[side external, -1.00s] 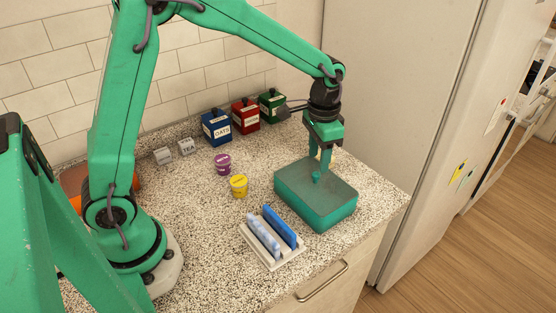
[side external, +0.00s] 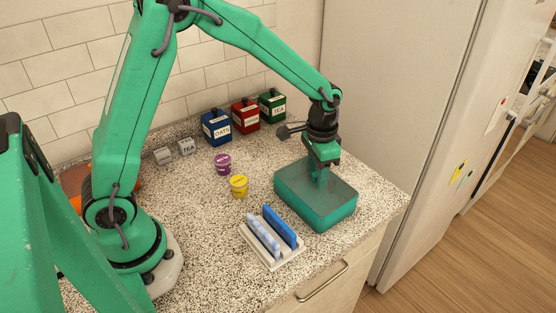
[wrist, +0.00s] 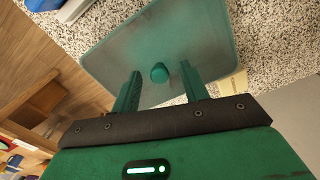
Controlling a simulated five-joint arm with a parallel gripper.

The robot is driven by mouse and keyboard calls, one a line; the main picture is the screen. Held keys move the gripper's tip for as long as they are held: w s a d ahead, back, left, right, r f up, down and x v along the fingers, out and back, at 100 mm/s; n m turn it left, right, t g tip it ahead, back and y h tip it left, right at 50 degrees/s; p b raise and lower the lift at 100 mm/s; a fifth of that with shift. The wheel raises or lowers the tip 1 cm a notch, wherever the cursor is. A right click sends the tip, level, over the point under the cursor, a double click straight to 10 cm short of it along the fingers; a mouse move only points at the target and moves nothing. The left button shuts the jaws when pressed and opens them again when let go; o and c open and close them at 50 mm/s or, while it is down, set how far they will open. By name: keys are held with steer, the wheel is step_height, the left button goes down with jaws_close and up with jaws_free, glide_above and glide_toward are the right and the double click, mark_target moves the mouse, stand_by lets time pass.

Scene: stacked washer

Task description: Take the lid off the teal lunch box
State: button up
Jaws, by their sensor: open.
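The teal lunch box (side external: 322,210) stands on the speckled counter near its front right corner. Its lid (side external: 291,181) is on, a flat translucent teal top; in the wrist view the lid (wrist: 150,37) has a round green knob (wrist: 159,72) at its middle. My gripper (side external: 318,184) points down over the lid in the side view. In the wrist view my gripper (wrist: 160,80) is open, one finger on each side of the knob, with a gap on both sides. In the side view the fingers hide the knob.
A white rack (side external: 270,250) with blue pieces stands left of the box. Yellow (side external: 239,186) and purple (side external: 223,164) cups, canisters (side external: 216,128) and small blocks (side external: 187,147) stand farther back. The fridge (side external: 420,130) is to the right.

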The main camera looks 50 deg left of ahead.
mark_target(317, 173)
steer(key=shift+c, duration=0.3)
jaws_close()
steer(key=shift+r, duration=0.1)
steer(key=shift+r, duration=0.85)
step_height(317, 173, up, 2)
steer(key=shift+r, duration=0.25)
steer(key=s+d+r, duration=0.6)
steer(key=s+d, duration=0.1)
steer(key=d, duration=0.2)
steer(key=shift+s+r, duration=0.25)
steer(key=shift+r, duration=0.1)
